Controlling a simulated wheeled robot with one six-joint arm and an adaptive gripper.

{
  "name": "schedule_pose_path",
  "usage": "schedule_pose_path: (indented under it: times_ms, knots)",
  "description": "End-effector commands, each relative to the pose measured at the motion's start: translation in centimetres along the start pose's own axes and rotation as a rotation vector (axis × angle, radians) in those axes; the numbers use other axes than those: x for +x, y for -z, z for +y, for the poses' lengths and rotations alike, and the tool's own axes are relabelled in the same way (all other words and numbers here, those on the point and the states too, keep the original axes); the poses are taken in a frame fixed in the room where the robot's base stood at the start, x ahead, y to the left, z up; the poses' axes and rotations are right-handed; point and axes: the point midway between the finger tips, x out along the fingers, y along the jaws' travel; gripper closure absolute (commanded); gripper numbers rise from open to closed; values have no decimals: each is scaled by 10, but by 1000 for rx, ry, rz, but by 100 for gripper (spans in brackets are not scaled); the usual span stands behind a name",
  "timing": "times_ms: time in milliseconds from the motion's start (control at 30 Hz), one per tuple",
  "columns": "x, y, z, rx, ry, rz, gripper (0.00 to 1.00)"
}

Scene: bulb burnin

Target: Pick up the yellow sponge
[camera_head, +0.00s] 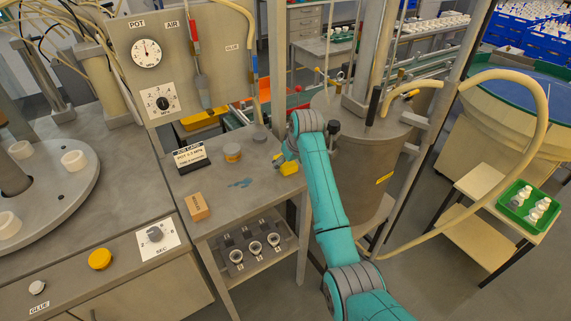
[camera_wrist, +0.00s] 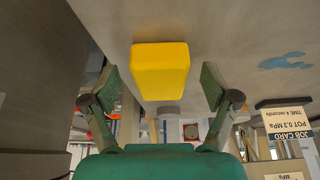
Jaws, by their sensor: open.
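The yellow sponge (camera_head: 289,168) lies near the right edge of the grey metal table (camera_head: 225,205) in the head view. In the wrist view the sponge (camera_wrist: 160,70) is a yellow block centred ahead of my gripper (camera_wrist: 160,90). The two green fingers are spread wide, one to each side of the sponge. A gap shows on both sides, so neither finger touches it. In the head view my gripper (camera_head: 283,156) is right by the sponge and partly hidden by my teal arm. I cannot tell how far the sponge reaches between the fingers.
A blue spill (camera_head: 240,183) lies left of the sponge. A lower shelf (camera_head: 265,262) holds several fittings. A steel pot (camera_head: 365,150) stands close on the right.

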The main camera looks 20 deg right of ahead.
Motion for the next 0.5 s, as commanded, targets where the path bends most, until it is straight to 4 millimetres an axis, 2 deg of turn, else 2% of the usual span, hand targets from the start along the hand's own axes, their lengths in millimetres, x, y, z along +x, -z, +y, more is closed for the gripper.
schedule_pose_path:
  times_ms: [100,133,300,333,500]
  knots:
    - [0,0,0,0,0,0,14]
    - [0,0,0,0,0,0,19]
    - [0,0,0,0,0,0,61]
    - [0,0,0,0,0,0,67]
    - [0,0,0,0,0,0,67]
